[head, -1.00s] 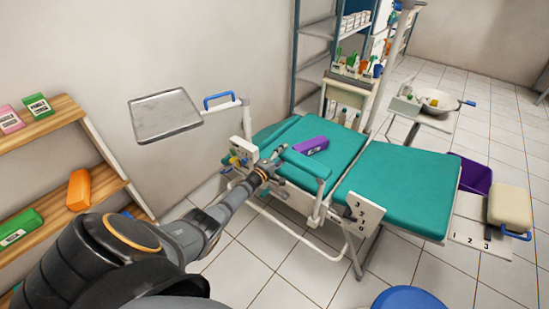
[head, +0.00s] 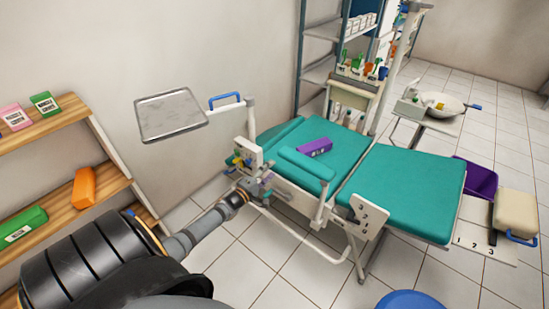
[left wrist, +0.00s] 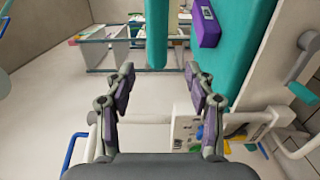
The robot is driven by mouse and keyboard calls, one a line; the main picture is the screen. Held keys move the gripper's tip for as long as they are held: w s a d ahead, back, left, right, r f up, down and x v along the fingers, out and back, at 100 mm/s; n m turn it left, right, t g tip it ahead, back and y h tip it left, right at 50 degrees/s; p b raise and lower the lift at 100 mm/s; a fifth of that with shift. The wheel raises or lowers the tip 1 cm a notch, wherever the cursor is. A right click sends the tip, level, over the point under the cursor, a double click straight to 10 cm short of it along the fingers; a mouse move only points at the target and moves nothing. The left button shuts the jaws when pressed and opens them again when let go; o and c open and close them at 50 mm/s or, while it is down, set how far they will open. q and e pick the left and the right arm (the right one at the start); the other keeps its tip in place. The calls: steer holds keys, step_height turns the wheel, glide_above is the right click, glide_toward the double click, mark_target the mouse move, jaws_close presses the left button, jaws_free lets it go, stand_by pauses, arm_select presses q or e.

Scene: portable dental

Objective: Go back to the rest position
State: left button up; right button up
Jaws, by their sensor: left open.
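My left gripper (head: 258,184) is at the near side of the teal dental chair (head: 405,185), beside the armrest (head: 306,161). In the left wrist view its two purple-padded fingers (left wrist: 160,88) stand apart with nothing between them. The left arm reaches out from the bottom left of the head view. My right gripper does not show.
A purple box (head: 315,147) lies on the chair seat. A metal tray (head: 170,115) on an arm and a blue handle (head: 224,98) are left of the chair. Wooden shelves (head: 85,196) with boxes stand at the left. A blue stool (head: 408,300) is at the bottom.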

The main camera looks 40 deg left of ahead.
arm_select(q)
steer(key=s+d+f+m+g+y+p, duration=0.15)
steer(key=s+f+m+g, duration=0.25)
steer(key=s+f, duration=0.6)
steer(key=s+d+f+m+g+y+p, duration=0.1)
steer(key=s+f+m+g+p, duration=0.25)
steer(key=s+f, duration=0.6)
steer(key=s+d+f+m+g, duration=0.3)
steer(key=s+d+f, duration=0.1)
steer(key=s, duration=0.4)
steer(key=s+d+f+m+g+p, duration=0.1)
steer(key=s+d+f+m+g, duration=0.2)
steer(key=s, duration=0.6)
steer(key=s+d+f+m+g+h+p, duration=0.1)
steer(key=s+d+f+m+g, duration=0.2)
steer(key=s+f, duration=0.4)
steer(key=shift+s+d+m, duration=0.8)
steer(key=shift+s+m, duration=0.05)
steer(key=shift+s, duration=0.35)
